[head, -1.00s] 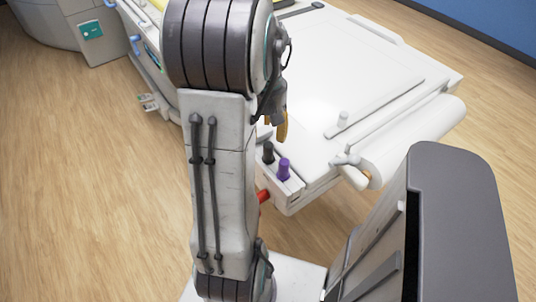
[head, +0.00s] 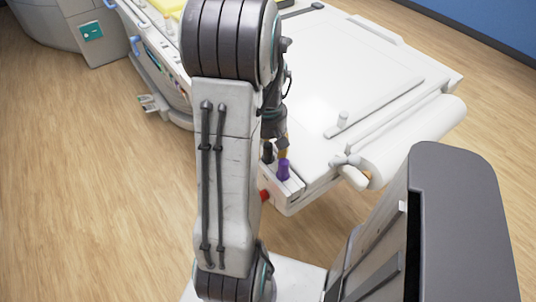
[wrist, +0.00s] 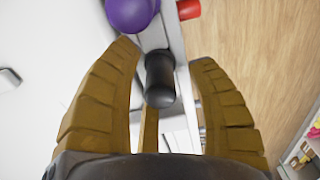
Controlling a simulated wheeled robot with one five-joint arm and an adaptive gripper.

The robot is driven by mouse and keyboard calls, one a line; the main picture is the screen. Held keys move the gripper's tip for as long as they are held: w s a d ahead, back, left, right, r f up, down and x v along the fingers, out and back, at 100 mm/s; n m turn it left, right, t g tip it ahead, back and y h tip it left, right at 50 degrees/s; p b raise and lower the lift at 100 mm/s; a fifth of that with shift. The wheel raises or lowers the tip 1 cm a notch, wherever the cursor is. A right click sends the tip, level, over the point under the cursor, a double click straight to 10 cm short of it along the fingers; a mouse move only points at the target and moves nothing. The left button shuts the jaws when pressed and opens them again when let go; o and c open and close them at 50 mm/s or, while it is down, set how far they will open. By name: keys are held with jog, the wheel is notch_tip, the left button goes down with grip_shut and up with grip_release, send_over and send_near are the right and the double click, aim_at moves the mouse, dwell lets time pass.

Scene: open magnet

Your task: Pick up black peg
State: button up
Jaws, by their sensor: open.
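The black peg (wrist: 160,82) stands in a light grey holder (wrist: 176,48) at the edge of the white table. In the head view the black peg (head: 268,152) is partly hidden behind my arm. My gripper (head: 281,148) is above and close to the pegs there. The purple peg (wrist: 131,10) is beside the black one, just past the left fingertip.
A red knob (wrist: 189,9) sticks out from the table's side near the holder. The white table top (head: 345,75) has a small upright post (head: 343,118) and a rolled white cylinder (head: 405,140) at its right. Wooden floor lies in front.

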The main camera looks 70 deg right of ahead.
jog(key=shift+f, duration=0.35)
grip_shut()
dwell(0.4)
